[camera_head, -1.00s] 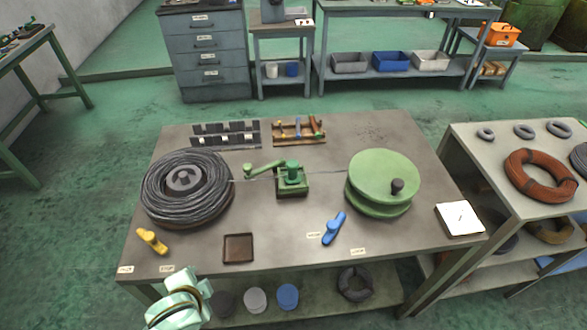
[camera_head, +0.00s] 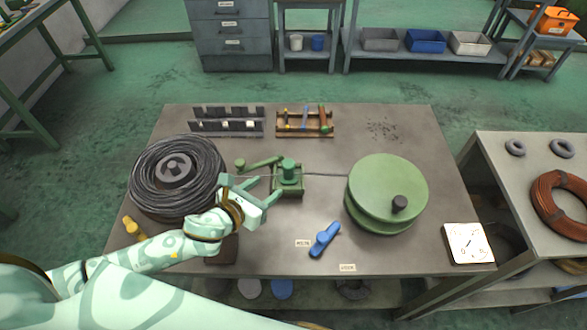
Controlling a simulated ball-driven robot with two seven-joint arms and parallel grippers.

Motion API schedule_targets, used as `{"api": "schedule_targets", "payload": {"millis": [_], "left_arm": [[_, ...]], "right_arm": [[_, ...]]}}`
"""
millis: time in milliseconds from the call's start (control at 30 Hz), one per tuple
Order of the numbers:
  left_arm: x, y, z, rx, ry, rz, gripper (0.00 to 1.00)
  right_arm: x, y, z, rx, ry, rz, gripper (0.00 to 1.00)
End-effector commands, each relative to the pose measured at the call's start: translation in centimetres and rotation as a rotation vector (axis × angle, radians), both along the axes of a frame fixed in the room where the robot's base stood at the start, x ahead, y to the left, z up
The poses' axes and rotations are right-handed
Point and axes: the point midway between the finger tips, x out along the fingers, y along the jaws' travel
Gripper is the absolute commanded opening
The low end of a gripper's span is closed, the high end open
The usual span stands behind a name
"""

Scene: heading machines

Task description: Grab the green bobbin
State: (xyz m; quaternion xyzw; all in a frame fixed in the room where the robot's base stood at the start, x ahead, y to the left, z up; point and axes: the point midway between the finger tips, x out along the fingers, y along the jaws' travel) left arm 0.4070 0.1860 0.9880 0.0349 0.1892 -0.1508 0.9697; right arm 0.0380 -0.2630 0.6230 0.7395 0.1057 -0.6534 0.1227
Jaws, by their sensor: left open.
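The green bobbin (camera_head: 385,187) is a large two-flanged spool with a dark knob on top, standing on the right part of the workbench (camera_head: 310,245). My left gripper (camera_head: 250,184) is open and empty, over the middle-left of the bench, well left of the bobbin. Its fingers point toward the small green machine (camera_head: 288,178), close to that machine's lever (camera_head: 259,163). A wire runs from the machine to the bobbin. I cannot tell whether the fingers touch the machine. My right gripper is not in view.
A black wire coil (camera_head: 175,172) lies left of my gripper. A blue handle (camera_head: 325,238) lies in front of the bobbin, and a white dial card (camera_head: 468,243) lies right of it. Racks (camera_head: 305,123) stand at the back.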

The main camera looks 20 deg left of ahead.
Motion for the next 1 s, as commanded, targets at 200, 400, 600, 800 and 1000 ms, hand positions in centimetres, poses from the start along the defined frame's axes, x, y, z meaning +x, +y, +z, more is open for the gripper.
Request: {"api": "schedule_targets", "payload": {"millis": [200, 400, 600, 800, 1000], "left_arm": [[4.6, -1.3, -2.0, -0.002, 0.000, 0.004, 0.51], [6.1, -1.9, -2.7, -0.002, 0.003, 0.003, 0.51], [8.7, -3.2, -3.8, -0.004, 0.002, 0.004, 0.51], [10.4, -3.7, -4.5, -0.003, 0.002, 0.004, 0.51], [10.4, -3.7, -4.4, -0.002, 0.003, 0.003, 0.51]], "right_arm": [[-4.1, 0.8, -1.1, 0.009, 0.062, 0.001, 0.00], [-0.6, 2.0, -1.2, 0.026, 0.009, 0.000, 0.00], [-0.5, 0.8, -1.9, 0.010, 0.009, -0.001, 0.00], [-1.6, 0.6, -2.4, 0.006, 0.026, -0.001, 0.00], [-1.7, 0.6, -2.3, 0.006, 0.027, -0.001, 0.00]]}}
